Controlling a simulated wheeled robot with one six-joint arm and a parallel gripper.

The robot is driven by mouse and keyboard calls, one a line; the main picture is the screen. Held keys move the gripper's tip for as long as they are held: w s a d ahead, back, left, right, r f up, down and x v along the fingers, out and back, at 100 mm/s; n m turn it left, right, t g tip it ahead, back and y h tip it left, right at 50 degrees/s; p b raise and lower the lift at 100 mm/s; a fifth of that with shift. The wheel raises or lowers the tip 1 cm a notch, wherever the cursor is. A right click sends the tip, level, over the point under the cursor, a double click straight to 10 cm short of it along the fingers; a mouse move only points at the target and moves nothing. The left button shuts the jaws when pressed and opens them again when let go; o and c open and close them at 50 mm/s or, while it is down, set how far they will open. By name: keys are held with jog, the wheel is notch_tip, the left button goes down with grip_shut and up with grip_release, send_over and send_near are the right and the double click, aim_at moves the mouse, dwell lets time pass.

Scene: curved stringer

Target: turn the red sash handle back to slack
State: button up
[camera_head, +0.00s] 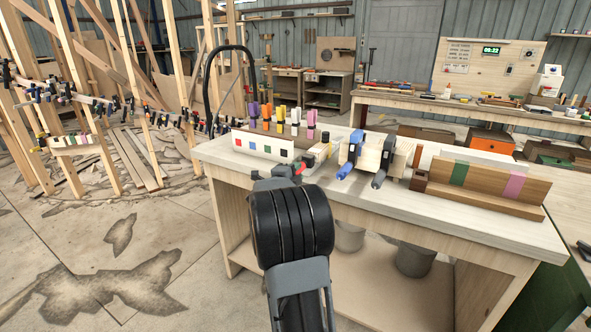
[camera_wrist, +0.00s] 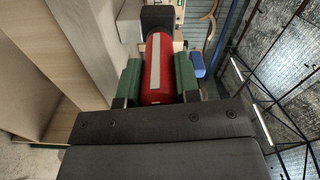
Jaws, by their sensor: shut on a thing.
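The red sash handle (camera_wrist: 153,62) is a red cylinder with a pale stripe along it, in the middle of the wrist view. My gripper (camera_wrist: 157,80) is shut on it, with one green-padded finger on each side. A black block (camera_wrist: 157,18) sits at the handle's far end. In the head view my gripper (camera_head: 283,172) is at the near left edge of the workbench (camera_head: 440,210), and a small bit of red (camera_head: 299,168) shows at its tip. Most of the handle is hidden there by my arm.
A white-fronted rack (camera_head: 262,146) with colour squares holds several coloured-handled clamps just behind my gripper. A blue-handled clamp (camera_head: 350,155) and a dark one (camera_head: 384,165) stand to its right on a wood block. A wooden board with green and pink bands (camera_head: 485,182) lies farther right.

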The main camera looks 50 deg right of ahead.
jog(key=n+p, duration=0.1)
jog(key=n, duration=0.1)
jog(key=n+p, duration=0.2)
jog(key=n, duration=0.1)
jog(key=n+p, duration=0.1)
jog(key=n, duration=0.1)
jog(key=shift+r, duration=0.25)
jog(key=n+p, duration=0.4)
jog(key=n, duration=0.2)
jog(key=shift+w+f, duration=0.1)
jog(key=shift+n, duration=0.3)
jog(key=o, duration=0.9)
jog(key=v, duration=1.4)
jog(key=shift+f+b, duration=0.1)
jog(key=shift+b, duration=0.3)
jog(key=shift+w, duration=0.1)
